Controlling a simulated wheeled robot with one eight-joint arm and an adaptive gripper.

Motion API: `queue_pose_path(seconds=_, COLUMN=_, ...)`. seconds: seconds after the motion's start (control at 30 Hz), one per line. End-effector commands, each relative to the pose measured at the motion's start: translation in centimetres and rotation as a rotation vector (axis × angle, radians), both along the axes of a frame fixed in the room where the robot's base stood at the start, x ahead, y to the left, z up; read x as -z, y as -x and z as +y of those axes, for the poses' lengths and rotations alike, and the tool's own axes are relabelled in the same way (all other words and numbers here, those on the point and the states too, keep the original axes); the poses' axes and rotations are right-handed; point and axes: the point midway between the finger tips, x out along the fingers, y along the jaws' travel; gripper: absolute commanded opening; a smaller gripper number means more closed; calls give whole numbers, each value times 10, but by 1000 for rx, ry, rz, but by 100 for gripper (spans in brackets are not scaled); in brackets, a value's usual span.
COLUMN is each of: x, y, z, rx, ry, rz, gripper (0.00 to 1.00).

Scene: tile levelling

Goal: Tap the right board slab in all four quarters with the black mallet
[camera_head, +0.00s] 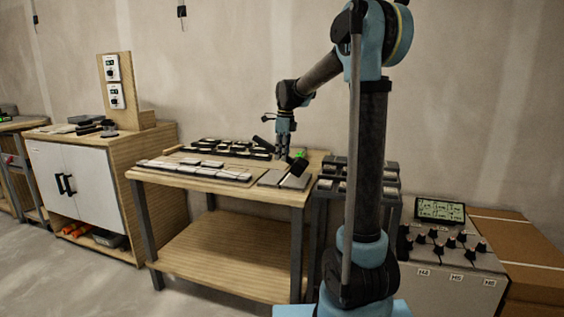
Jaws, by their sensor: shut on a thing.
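My gripper (283,152) is above the right end of the wooden workbench, small in view and pointing down. It is shut on the black mallet (299,166), whose handle seems to slant from upper left down to the head at lower right. Two slabs lie side by side at the bench's right front. The right board slab (294,182) is light grey, and the left slab (270,178) is darker. The mallet head is just over the far part of the right slab. I cannot tell whether it touches.
The workbench (170,175) carries light tiles (212,170) at front left and dark pieces (225,147) at the back. A rack (391,180) stands right of the bench. A control box (455,275) with knobs is farther right. A white cabinet (90,185) stands left.

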Motion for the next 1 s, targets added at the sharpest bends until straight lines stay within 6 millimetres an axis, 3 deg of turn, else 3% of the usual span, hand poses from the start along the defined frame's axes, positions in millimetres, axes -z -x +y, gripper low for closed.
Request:
queue_pose_path(seconds=0.13, x=-8, y=0, z=0, rx=0, ry=0, rz=0, gripper=0)
queue_pose_path(seconds=0.43, x=-6, y=0, z=0, rx=0, ry=0, rz=0, gripper=0)
queue_pose_path(seconds=0.7, x=44, y=0, z=0, rx=0, ry=0, rz=0, gripper=0)
queue_pose_path(seconds=1.0, x=18, y=0, z=0, rx=0, ry=0, rz=0, gripper=0)
